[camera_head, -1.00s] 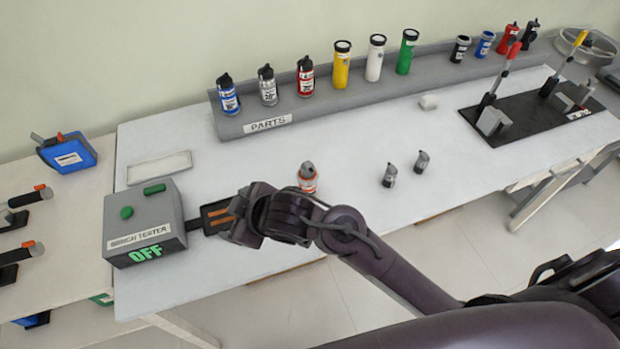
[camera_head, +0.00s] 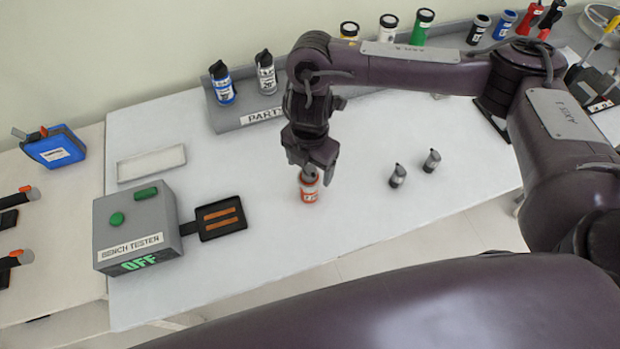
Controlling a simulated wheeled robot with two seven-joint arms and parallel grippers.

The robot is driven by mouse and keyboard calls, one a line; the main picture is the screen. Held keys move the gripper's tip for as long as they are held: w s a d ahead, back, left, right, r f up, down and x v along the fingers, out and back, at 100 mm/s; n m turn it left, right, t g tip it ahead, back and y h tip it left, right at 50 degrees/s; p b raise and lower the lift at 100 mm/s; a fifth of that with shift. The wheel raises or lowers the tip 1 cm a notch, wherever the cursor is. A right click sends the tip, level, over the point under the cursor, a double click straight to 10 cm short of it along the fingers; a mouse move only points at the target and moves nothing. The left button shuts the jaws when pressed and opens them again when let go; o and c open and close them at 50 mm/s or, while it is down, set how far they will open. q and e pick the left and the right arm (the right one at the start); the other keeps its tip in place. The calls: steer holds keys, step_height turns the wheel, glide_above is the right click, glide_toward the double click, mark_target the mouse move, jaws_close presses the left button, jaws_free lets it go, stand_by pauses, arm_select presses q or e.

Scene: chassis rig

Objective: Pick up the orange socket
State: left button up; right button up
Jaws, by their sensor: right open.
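The orange socket (camera_head: 309,192) stands upright on the white bench, with a white label on its side and a grey top. My right gripper (camera_head: 318,171) points down directly above it, its fingers at the socket's top. The jaws are open; the fingers partly cover the top, and I cannot tell whether they touch it. My left gripper is not in view.
Two small grey sockets (camera_head: 398,176) (camera_head: 432,161) stand to the right. The bench tester (camera_head: 138,228), reading OFF, and its black tray (camera_head: 221,218) are to the left. The parts rack (camera_head: 235,121) is behind, partly hidden by my arm.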

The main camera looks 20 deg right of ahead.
mark_target(309, 181)
steer(key=shift+d+f, duration=0.2)
steer(key=shift+d, duration=0.1)
steer(key=shift+s+a+f, duration=0.15)
steer(key=shift+f, duration=0.65)
steer(key=shift+w+a+f+b, duration=0.1)
steer(key=shift+w+f+b, duration=0.15)
steer(key=shift+f, duration=1.1)
steer(key=shift+w+f+b, duration=0.2)
steer(key=shift+f, duration=1.15)
steer(key=shift+c, duration=0.4)
steer(key=c, duration=1.2)
